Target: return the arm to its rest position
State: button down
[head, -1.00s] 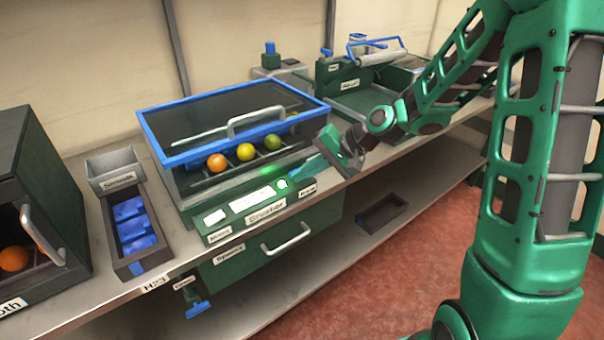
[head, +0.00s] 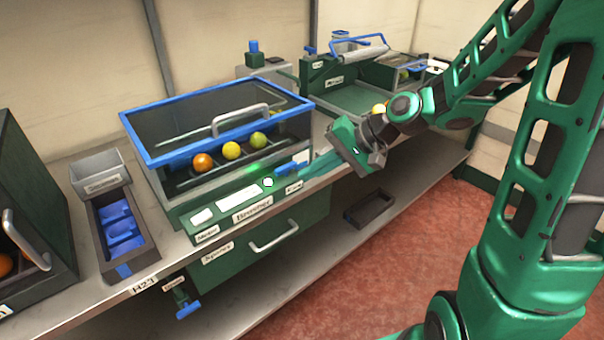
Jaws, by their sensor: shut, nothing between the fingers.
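My green arm comes in from the right, and my gripper (head: 314,167) hangs over the counter by the right front corner of the blue-framed machine. Its teal fingers point left and down, shut and empty. They overlap a small blue part (head: 290,169) on the machine's front in the picture; I cannot tell whether they touch it. The glass-lidded machine (head: 160,158) has orange, yellow and yellow-green fruits in a row under its lid.
A dark cabinet (head: 35,190) with oranges inside stands at the left. Beside it are a grey bin (head: 98,172) and a dark tray (head: 140,259) with blue compartments. Another green machine (head: 365,100) stands behind my arm. A small dark tray (head: 370,206) lies on the lower shelf.

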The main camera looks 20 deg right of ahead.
jog(key=s+d+r+g+h, duration=0.1)
jog(key=s+d+g+h, duration=0.3)
jog(key=s+d, duration=1.8)
jog(key=s+h, duration=0.4)
jog(key=shift+s+d+m, duration=0.15)
jog(key=shift+d+m, duration=0.2)
jog(key=shift+m, duration=0.05)
jog(key=shift+r, duration=0.1)
jog(key=shift+w+f, duration=0.25)
jog(key=shift+w, duration=0.4)
